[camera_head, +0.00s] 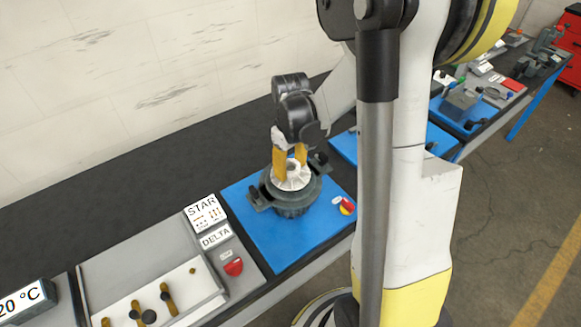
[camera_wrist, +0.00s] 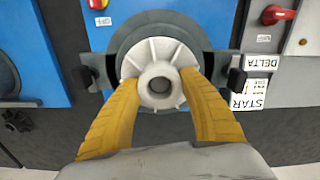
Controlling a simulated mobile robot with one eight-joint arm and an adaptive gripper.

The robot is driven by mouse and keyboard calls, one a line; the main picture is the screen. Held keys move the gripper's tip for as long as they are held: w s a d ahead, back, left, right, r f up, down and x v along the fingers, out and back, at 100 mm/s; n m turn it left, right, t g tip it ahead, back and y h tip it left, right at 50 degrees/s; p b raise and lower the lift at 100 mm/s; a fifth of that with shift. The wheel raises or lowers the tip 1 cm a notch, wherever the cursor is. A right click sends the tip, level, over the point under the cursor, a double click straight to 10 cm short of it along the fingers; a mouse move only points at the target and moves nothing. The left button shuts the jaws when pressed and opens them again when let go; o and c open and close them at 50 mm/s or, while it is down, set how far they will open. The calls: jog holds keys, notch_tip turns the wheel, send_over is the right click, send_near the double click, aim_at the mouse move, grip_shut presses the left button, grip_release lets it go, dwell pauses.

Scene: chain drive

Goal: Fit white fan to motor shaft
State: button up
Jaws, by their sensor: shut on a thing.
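The white fan (camera_wrist: 160,57) is a finned disc with a central hub and a dark bore. In the head view the fan (camera_head: 292,181) sits level at the top of the dark grey motor (camera_head: 290,205). The motor (camera_wrist: 121,47) shows around and behind the fan in the wrist view. My gripper (camera_wrist: 160,88) has yellow fingers closed on the two sides of the fan's hub. It also shows in the head view (camera_head: 290,165), pointing down from above. The motor shaft is hidden under the fan, so I cannot tell whether the fan is on it.
The motor stands on a blue panel (camera_head: 240,208) with a red and yellow switch (camera_head: 347,206). A grey panel with STAR and DELTA signs (camera_head: 202,213) and a red switch lies to the left. Black clamps (camera_wrist: 237,79) flank the motor. Black bench surface behind is clear.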

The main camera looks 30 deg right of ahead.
jog(key=shift+f+b, duration=0.45)
jog(key=shift+f, duration=0.15)
jog(key=o, duration=1.4)
jog(key=shift+r, duration=0.1)
jog(key=shift+c, duration=0.2)
notch_tip(320, 180, up, 12)
